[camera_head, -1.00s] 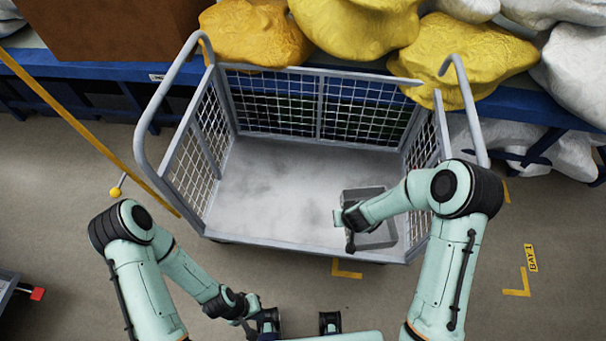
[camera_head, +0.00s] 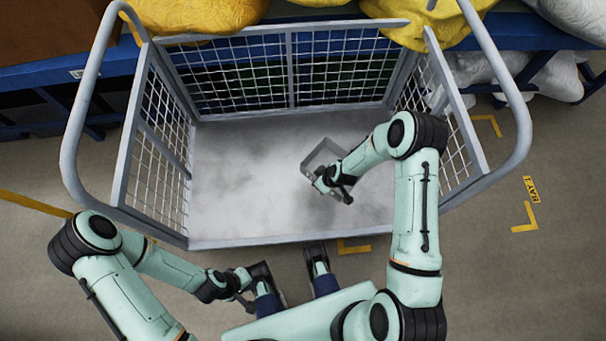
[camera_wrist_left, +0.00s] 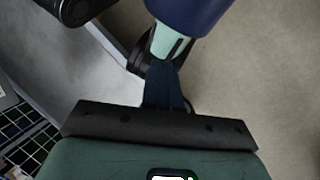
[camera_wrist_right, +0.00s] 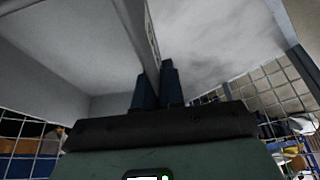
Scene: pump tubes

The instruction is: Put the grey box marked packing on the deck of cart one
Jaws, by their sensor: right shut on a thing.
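The grey box (camera_head: 322,157) is an open-topped box over the bare deck (camera_head: 240,190) of the grey mesh cart (camera_head: 160,190), within its rails toward the right. My right gripper (camera_head: 335,186) is shut on one wall of the box; the right wrist view shows its fingers (camera_wrist_right: 157,88) pinching that wall (camera_wrist_right: 138,35). I cannot tell for sure whether the box touches the deck; a dark shadow lies near it. No packing marking can be read. My left gripper (camera_head: 245,281) is empty outside the cart's front edge; its fingers (camera_wrist_left: 165,88) look shut together.
Tall tube handles rise at the left (camera_head: 78,130) and right (camera_head: 505,70) of the cart. Yellow floor marks with a bay sign (camera_head: 531,190) lie at right. The deck's left half is clear.

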